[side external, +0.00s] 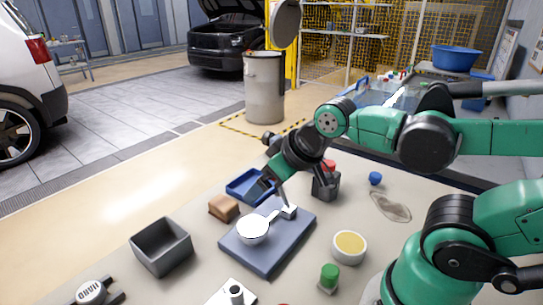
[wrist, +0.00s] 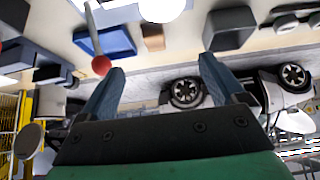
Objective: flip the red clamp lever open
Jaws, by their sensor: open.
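The red clamp lever shows in the wrist view as a thin grey rod with a red ball knob (wrist: 101,65) at its end. The knob appears beside the tip of the left finger, not between the fingers; I cannot tell whether they touch. My gripper (wrist: 160,85) is open and empty. In the side view my gripper (side external: 272,187) points down above the far part of a blue-grey plate (side external: 268,258). A white round part (side external: 252,230) with a short arm sits on this plate. The knob cannot be made out there.
A blue tray (side external: 238,190) and a brown block (side external: 222,212) lie left of my gripper. A dark block with a red top (side external: 326,187) stands close on the right. A grey bin (side external: 165,262) is at front left. A yellow-filled bowl (side external: 349,247) and green-capped item (side external: 329,279) are at front right.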

